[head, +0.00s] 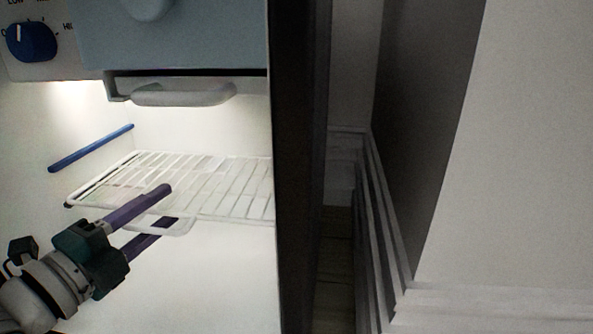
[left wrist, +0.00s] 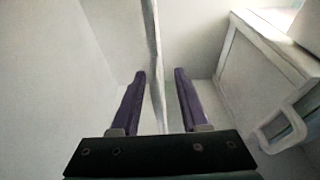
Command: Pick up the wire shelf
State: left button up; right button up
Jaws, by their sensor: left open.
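The white wire shelf (head: 222,186) sits level inside the lit fridge, its right end hidden behind the dark door edge. My left gripper (head: 170,206) reaches in from the lower left, at the shelf's front left. Its purple fingers are open, one above the shelf's front edge and one below. In the left wrist view, the shelf (left wrist: 154,50) shows edge-on as a thin pale bar passing between the two open fingers (left wrist: 160,74). I see a gap on both sides of the bar. My right gripper is not in view.
A grey-blue compartment with a pale handle (head: 183,94) hangs above the shelf. A blue rail (head: 91,147) runs along the left inner wall, below a dial (head: 31,41). A dark vertical edge (head: 300,170) bounds the right side. The space below the shelf looks empty.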

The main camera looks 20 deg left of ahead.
pick_arm(q)
jog(key=shift+w+f+b, duration=0.15)
jog(key=shift+w+b, duration=0.2)
jog(key=shift+w, duration=0.6)
jog(key=shift+s+d, duration=0.1)
jog(key=shift+s, duration=0.05)
jog(key=shift+c, duration=0.2)
grip_shut()
